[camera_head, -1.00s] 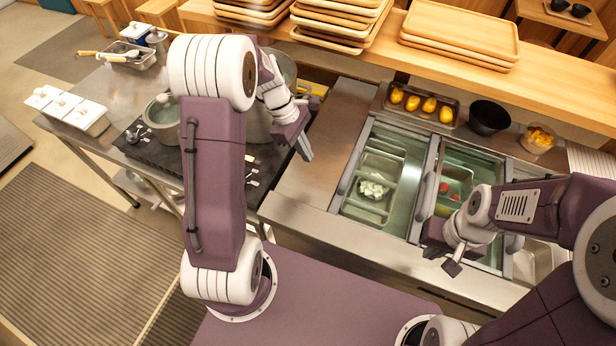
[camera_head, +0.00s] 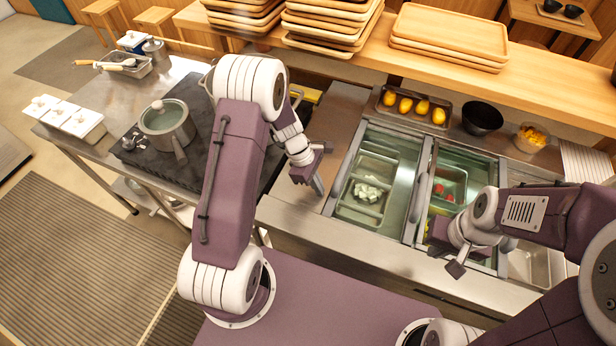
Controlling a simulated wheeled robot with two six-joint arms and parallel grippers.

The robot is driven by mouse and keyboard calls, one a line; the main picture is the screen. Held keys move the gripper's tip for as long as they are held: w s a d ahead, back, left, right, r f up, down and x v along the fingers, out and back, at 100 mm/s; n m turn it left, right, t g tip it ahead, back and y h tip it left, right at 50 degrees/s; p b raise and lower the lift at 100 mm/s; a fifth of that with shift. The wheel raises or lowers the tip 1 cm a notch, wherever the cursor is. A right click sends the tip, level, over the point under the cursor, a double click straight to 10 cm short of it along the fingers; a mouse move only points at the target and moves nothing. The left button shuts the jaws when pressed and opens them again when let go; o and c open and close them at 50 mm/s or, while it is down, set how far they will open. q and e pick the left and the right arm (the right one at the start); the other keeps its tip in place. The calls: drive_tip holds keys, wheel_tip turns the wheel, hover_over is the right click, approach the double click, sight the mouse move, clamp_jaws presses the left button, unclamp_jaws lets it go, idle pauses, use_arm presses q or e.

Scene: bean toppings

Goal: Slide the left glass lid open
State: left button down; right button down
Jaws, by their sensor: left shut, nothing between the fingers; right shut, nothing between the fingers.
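The left glass lid (camera_head: 404,178) lies over the left bay of the steel counter, with a tray of white pieces (camera_head: 368,191) showing beneath it. A grey bar (camera_head: 343,172) runs along its left edge. My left gripper (camera_head: 318,186) is shut and empty, just left of this bar, its fingers pointing down toward the counter. I cannot tell whether it touches the bar. My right gripper (camera_head: 454,268) is shut and empty over the front of the right bay (camera_head: 455,157), and my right arm hides part of that bay.
A pot (camera_head: 167,122) stands on the stove at left. Stacked wooden trays (camera_head: 450,32) sit on the back shelf.

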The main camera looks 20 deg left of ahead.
use_arm(q)
drive_tip(key=shift+d, duration=0.7)
drive_tip(key=shift+s+d, duration=0.1)
drive_tip(key=shift+d, duration=0.4)
drive_tip(key=d+p, duration=0.1)
drive_tip(key=d, duration=0.5)
drive_tip(key=d+p, duration=0.1)
drive_tip(key=d, duration=0.5)
drive_tip(key=d+p, duration=0.1)
drive_tip(key=d, duration=0.5)
drive_tip(key=shift+s+d+r, duration=0.1)
drive_tip(key=shift+s, duration=0.2)
drive_tip(key=shift+d, duration=0.4)
